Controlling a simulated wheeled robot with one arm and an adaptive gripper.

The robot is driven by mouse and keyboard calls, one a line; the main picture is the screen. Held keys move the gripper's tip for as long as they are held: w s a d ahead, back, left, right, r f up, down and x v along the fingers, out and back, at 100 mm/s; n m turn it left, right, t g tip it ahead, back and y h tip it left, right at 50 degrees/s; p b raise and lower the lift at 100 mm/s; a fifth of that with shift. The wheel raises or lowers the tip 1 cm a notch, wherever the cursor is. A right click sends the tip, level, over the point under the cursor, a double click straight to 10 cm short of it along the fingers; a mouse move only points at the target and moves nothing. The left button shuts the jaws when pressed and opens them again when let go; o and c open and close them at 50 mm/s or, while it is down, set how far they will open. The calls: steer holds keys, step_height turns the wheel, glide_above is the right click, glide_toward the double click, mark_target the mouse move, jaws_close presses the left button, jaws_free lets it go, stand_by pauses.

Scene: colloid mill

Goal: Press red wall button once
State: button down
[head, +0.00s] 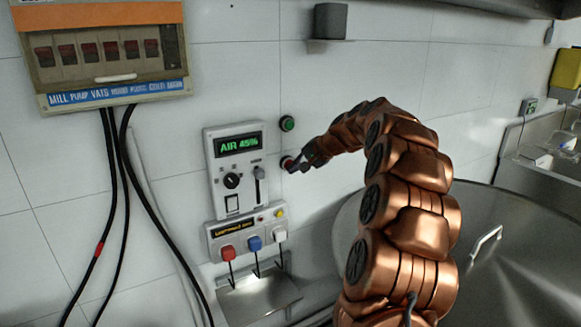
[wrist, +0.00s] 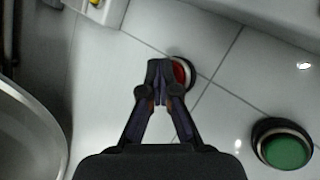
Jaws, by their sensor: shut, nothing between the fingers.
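The red wall button (wrist: 181,73) is round with a pale rim and sits on the white tiled wall. In the wrist view my gripper (wrist: 160,66) is shut and empty, its tips overlapping the button's left side and hiding part of it. I cannot tell whether the tips touch it. In the head view the red button (head: 287,163) shows just beside my gripper (head: 293,167), which reaches it from the right and partly hides it.
A green button (head: 287,123) is on the wall just above; it also shows in the wrist view (wrist: 286,150). A control panel (head: 217,165) reading AIR 45% is to the left. A large steel vat (head: 345,235) lies below my arm. A breaker box (head: 110,85) hangs upper left.

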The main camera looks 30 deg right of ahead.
steer(key=shift+s, duration=0.2)
steer(key=shift+s+b, duration=0.4)
steer(key=shift+s, duration=0.25)
steer(key=s+b, duration=0.2)
steer(key=s, duration=0.3)
steer(key=shift+a, duration=0.2)
stand_by(0.8)
